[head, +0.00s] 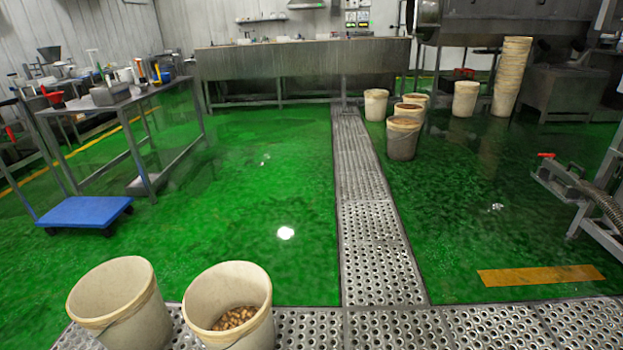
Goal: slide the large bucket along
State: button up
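Two large cream buckets stand upright near the bottom left of the head view. The left bucket (126,303) shows no contents from here. The right bucket (229,305) holds brown lumpy pieces at its bottom. Both stand on or beside the perforated metal drain grating, with a small gap between them. Several similar buckets (404,138) stand farther back, right of the long grating strip. Which one the task means by the large bucket cannot be told. My gripper is not in view.
A blue wheeled dolly (85,212) and a metal table (130,103) stand at left. A stack of buckets (512,75) is at the back right. Metal machinery (590,185) is at the right edge. The green floor (255,225) in the middle is clear and looks wet.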

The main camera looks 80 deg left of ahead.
aim_at(228, 306)
jog(key=u, duration=1.85)
jog(key=k+j+u, duration=0.2)
jog(key=k+u, duration=0.15)
jog(key=k+j+u, duration=0.35)
jog(key=k, duration=0.15)
